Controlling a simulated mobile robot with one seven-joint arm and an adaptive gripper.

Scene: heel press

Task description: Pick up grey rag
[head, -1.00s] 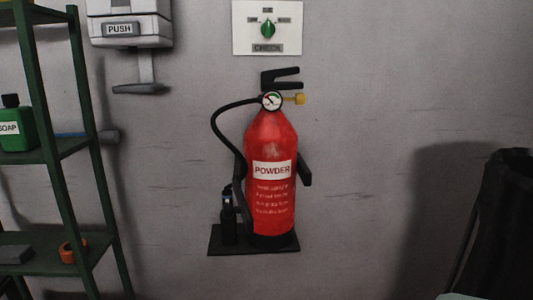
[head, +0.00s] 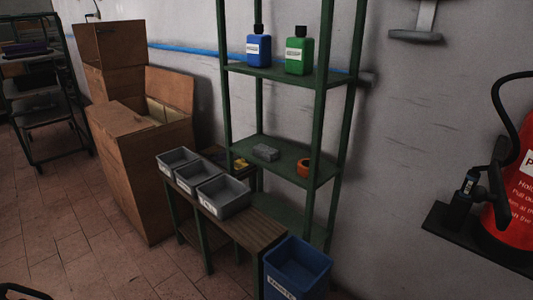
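A small grey block-like thing (head: 265,152) lies on the middle shelf of the green rack, left of an orange roll. It may be the folded grey rag, but it is too small to tell for sure. No other grey cloth shows.
The green rack (head: 288,163) also holds a blue bottle (head: 258,50) and a green bottle (head: 299,52). A low bench (head: 250,231) with grey bins (head: 222,196) and a blue bin (head: 297,270) stand before it. Cardboard boxes (head: 150,185) are left; a fire extinguisher (head: 515,190) right. Floor (head: 90,260) is clear at left.

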